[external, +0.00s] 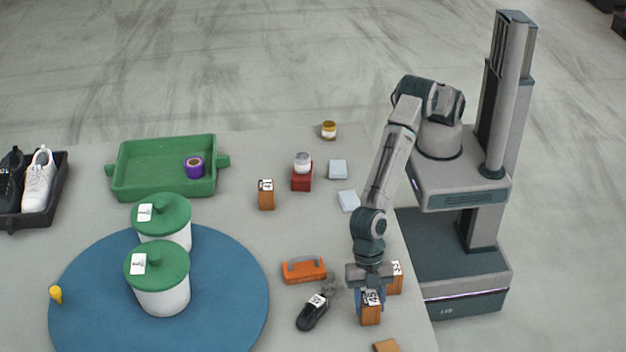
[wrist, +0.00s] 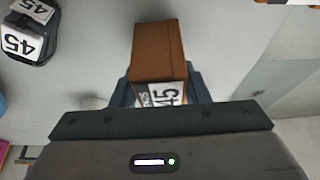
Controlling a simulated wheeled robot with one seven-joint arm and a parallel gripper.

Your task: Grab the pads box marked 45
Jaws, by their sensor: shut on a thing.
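The pads box marked 45 is a small brown box with a white label, which reads 45 in the wrist view (wrist: 158,50). In the external view the box (external: 371,315) is at the table's right side, under my arm. My gripper (external: 370,297) points down with its blue fingers on either side of the box, shut on it. In the wrist view the fingers of my gripper (wrist: 161,88) flank the labelled end. I cannot tell whether the box is clear of the table.
Another brown box (external: 396,277) stands close behind my gripper. A third brown box (external: 266,195), a green tray (external: 125,183) and lidded pots on a blue disc (external: 225,300) are farther left.

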